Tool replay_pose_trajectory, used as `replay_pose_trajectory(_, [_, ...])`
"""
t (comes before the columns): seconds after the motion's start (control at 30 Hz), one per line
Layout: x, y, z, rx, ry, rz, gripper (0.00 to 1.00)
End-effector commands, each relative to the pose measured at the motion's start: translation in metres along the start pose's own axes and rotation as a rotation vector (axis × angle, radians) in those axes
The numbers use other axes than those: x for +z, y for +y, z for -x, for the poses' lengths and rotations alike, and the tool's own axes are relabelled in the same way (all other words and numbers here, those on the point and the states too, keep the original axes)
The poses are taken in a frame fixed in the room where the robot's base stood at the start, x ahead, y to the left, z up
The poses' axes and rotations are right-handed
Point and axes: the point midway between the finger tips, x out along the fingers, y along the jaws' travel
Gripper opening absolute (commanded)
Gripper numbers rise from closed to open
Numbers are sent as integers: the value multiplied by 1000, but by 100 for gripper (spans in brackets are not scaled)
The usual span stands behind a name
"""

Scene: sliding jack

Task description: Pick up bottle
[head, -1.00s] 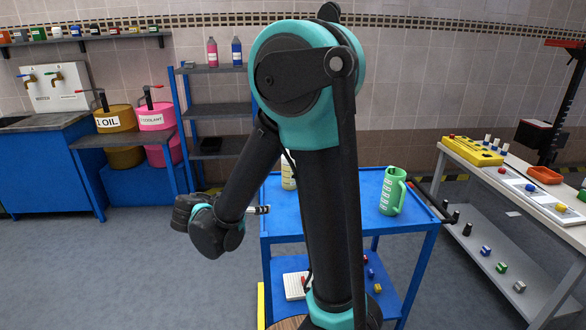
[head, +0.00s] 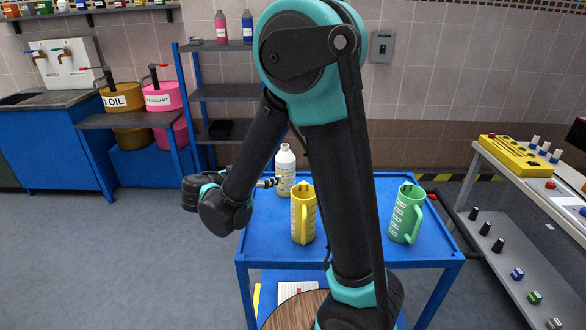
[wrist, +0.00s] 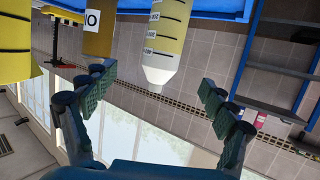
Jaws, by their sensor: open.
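A white bottle (head: 285,170) with a white cap stands upright on the blue cart (head: 272,240), near its back left. In the wrist view, the bottle (wrist: 168,42) appears upside down, cap downward, with yellowish contents and dark level marks. My gripper (wrist: 158,88) is open and empty there, its two fingers apart to either side of the bottle's cap end. In the head view, my gripper (head: 268,183) is at the left of the bottle, at about its lower body height. Whether it touches the bottle cannot be told.
A yellow jug (head: 303,213) stands just in front of the bottle, close to my gripper. A green jug (head: 406,213) stands on the cart's right side. A shelf (head: 222,92) holds pink and blue bottles behind. A workbench (head: 530,180) is at right.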

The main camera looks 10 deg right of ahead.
Motion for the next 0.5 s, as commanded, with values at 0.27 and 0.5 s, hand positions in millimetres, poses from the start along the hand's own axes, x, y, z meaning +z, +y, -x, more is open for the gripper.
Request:
replay_pose_trajectory(0.27, [0,1,-46,5,0,-2,85])
replay_pose_trajectory(0.5, [0,1,-91,4,0,-1,85])
